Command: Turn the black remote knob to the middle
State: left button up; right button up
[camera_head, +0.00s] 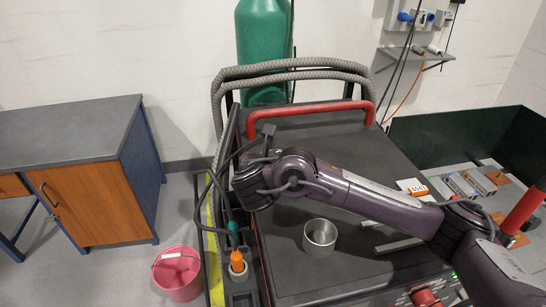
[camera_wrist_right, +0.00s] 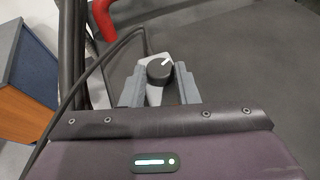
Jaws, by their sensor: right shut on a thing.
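The black remote knob (camera_wrist_right: 159,72) is round with a white pointer mark, which points to the upper right in the wrist view. It sits on a light grey remote body (camera_wrist_right: 153,97), from which a black cable runs. My right gripper (camera_wrist_right: 160,86) is shut on the remote, one grey finger on each side of its body. In the head view my right gripper (camera_head: 267,147) is above the left edge of the dark machine top, partly hidden by my wrist. My left gripper is in neither view.
A metal cup (camera_head: 320,237) stands on the machine top (camera_head: 345,135), which has a red rail (camera_head: 310,108) at the back. A green cylinder (camera_head: 262,45) and grey hoses are behind. A pink bucket (camera_head: 178,273) and a workbench (camera_head: 75,130) are at left.

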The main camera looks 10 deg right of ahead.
jog(key=o, duration=1)
jog(key=shift+s+a+r+p, duration=0.1)
jog(key=shift+s+r+p, duration=0.15)
jog(key=shift+p, duration=0.1)
jog(key=p+v, duration=0.5)
jog(key=v, duration=0.1)
jog(key=shift+a+r, duration=0.1)
jog(key=shift+s+a, duration=0.15)
jog(key=shift+s, duration=0.35)
jog(key=shift+p, duration=0.3)
